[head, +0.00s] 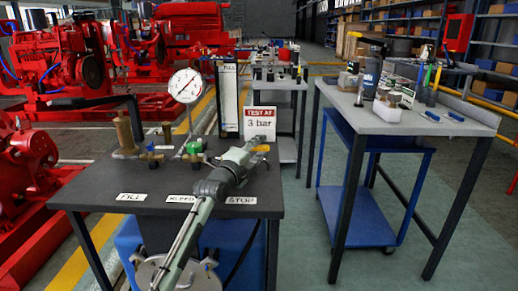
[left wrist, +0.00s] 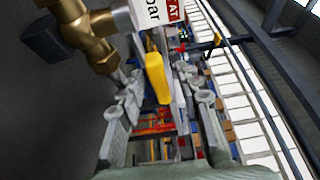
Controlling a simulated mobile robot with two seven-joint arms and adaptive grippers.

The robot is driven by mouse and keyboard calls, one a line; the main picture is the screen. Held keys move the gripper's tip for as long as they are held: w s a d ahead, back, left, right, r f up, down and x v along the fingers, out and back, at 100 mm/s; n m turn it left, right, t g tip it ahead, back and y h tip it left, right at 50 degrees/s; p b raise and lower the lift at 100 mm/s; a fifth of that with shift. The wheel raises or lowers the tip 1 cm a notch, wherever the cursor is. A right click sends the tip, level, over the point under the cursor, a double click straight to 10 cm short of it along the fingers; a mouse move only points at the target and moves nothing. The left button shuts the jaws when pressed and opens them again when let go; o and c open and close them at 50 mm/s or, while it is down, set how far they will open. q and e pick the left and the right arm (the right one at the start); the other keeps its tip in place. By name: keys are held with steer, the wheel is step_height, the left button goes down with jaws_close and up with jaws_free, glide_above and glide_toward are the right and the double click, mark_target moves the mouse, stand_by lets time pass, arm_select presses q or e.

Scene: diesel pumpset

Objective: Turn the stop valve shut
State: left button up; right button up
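The stop valve has a brass body (left wrist: 98,30) and a flat yellow lever (left wrist: 157,78), seen close up in the left wrist view. In the head view only a bit of the yellow lever (head: 262,148) shows past my gripper, behind the STOP label (head: 241,200); the brass body is hidden there. My left gripper (head: 254,146) reaches over the dark bench to the lever. In the left wrist view its two fingers (left wrist: 160,88) are apart, with the lever between them near the tips. I see no clear grip on it. My right gripper is not in view.
The dark bench (head: 100,190) also carries a pressure gauge (head: 185,86), a green fitting (head: 194,146), a brass pump with a black handle (head: 126,135) and a "TEST AT 3 bar" sign (head: 259,123) close behind the lever. A grey worktable (head: 440,122) stands right, across a floor gap.

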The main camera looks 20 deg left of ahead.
arm_select(q)
jaws_close()
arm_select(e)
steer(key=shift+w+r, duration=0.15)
arm_select(q)
steer(key=shift+f, duration=0.1)
stand_by(0.3)
